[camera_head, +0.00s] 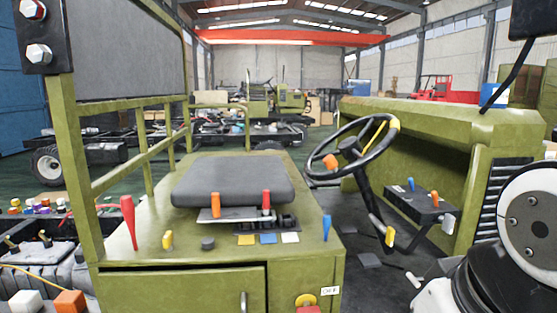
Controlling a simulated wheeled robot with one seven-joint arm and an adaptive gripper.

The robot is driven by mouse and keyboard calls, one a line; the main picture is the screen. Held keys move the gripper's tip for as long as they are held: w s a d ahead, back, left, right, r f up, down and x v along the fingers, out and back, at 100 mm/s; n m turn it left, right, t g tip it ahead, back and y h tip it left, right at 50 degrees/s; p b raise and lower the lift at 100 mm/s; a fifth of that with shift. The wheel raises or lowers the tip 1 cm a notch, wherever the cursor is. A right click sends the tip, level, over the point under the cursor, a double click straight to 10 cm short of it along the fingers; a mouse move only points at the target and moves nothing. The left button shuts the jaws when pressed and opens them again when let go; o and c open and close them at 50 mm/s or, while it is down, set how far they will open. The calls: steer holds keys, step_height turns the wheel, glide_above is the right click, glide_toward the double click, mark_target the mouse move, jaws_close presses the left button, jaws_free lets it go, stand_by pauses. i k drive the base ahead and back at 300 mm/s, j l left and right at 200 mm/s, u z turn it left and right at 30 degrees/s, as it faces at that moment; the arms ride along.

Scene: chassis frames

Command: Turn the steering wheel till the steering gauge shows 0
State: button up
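The steering wheel (316,157) is a black tilted ring on a dark column, right of the seat. A yellow mark sits on its upper right rim, and an orange knob (330,161) shows at its left side. Nothing touches the wheel. I cannot make out a steering gauge or any reading. A white and black link of my arm fills the lower right edge. My gripper does not show.
The green vehicle has a dark seat (232,181), a red lever (129,222), and a blue lever (327,227). A black control box (418,204) stands right of the column. Rails (140,160) and a panel (130,50) stand at left.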

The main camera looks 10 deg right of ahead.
mark_target(350, 149)
steer(key=k+l+z, duration=0.15)
steer(key=z, duration=0.85)
steer(key=u, duration=0.95)
steer(key=i+j, duration=0.7)
steer(key=i+j+u, duration=0.05)
